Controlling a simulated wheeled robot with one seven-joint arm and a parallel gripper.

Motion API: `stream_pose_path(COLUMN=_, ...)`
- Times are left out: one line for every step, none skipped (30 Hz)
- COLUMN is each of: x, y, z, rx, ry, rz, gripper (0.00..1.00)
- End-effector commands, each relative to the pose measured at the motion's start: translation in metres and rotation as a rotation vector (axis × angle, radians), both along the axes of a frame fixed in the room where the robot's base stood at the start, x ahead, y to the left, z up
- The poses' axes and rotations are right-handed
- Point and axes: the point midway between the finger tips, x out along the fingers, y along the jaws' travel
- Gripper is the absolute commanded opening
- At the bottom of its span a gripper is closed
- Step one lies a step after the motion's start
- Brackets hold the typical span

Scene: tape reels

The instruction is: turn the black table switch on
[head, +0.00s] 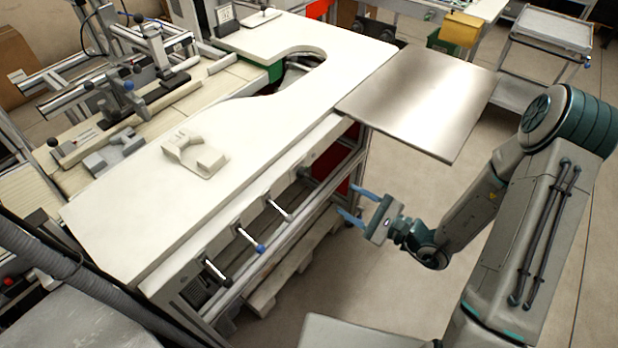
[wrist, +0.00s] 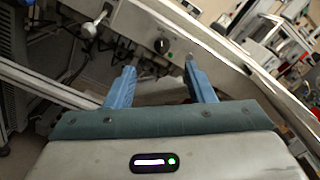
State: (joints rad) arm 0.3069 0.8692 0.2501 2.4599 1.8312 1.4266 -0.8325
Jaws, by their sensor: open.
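The black table switch (wrist: 161,46) is a round dark knob on the grey rail under the table edge in the wrist view. It lies beyond my gripper (wrist: 159,68), roughly centred between the two blue fingertips in the picture. The fingers are apart and empty, and they do not appear to touch the knob. In the head view my gripper (head: 355,204) is in front of the table's side, below the tabletop, pointing toward it. The switch is too small to make out clearly there. I cannot tell the knob's setting.
Several levers (head: 278,210) stick out along the rail under the white table (head: 235,105); one lever (wrist: 95,25) is left of the switch in the wrist view. A metal side plate (head: 420,100) juts out above and beyond my gripper. Floor around the gripper is open.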

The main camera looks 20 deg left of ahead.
Motion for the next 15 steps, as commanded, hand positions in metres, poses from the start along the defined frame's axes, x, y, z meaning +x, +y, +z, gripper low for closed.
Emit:
stream_pose_path(x=0.002, y=0.0, z=-0.003, rx=0.004, ry=0.007, rz=-0.014, gripper=0.49)
stream_pose_path(x=0.003, y=0.001, z=-0.004, rx=0.005, ry=0.008, rz=-0.017, gripper=0.49)
stream_pose_path(x=0.004, y=0.003, z=-0.004, rx=0.006, ry=0.008, rz=-0.02, gripper=0.49)
stream_pose_path(x=0.005, y=0.005, z=-0.004, rx=0.006, ry=0.009, rz=-0.022, gripper=0.49)
stream_pose_path(x=0.007, y=0.008, z=-0.003, rx=0.006, ry=0.008, rz=-0.021, gripper=0.49)
stream_pose_path(x=0.008, y=0.014, z=-0.003, rx=0.007, ry=0.008, rz=-0.02, gripper=0.49)
stream_pose_path(x=0.01, y=0.018, z=-0.002, rx=0.006, ry=0.008, rz=-0.019, gripper=0.49)
stream_pose_path(x=0.012, y=0.024, z=-0.002, rx=0.006, ry=0.008, rz=-0.018, gripper=0.49)
stream_pose_path(x=0.015, y=0.031, z=-0.002, rx=0.005, ry=0.009, rz=-0.018, gripper=0.49)
stream_pose_path(x=0.017, y=0.037, z=-0.002, rx=0.005, ry=0.008, rz=-0.017, gripper=0.49)
stream_pose_path(x=0.02, y=0.043, z=-0.001, rx=0.007, ry=0.007, rz=-0.017, gripper=0.49)
stream_pose_path(x=0.023, y=0.051, z=-0.001, rx=0.007, ry=0.007, rz=-0.017, gripper=0.49)
stream_pose_path(x=0.025, y=0.057, z=-0.001, rx=0.006, ry=0.008, rz=-0.018, gripper=0.49)
stream_pose_path(x=0.028, y=0.063, z=-0.001, rx=0.006, ry=0.007, rz=-0.016, gripper=0.49)
stream_pose_path(x=0.031, y=0.072, z=-0.001, rx=0.005, ry=0.008, rz=-0.017, gripper=0.49)
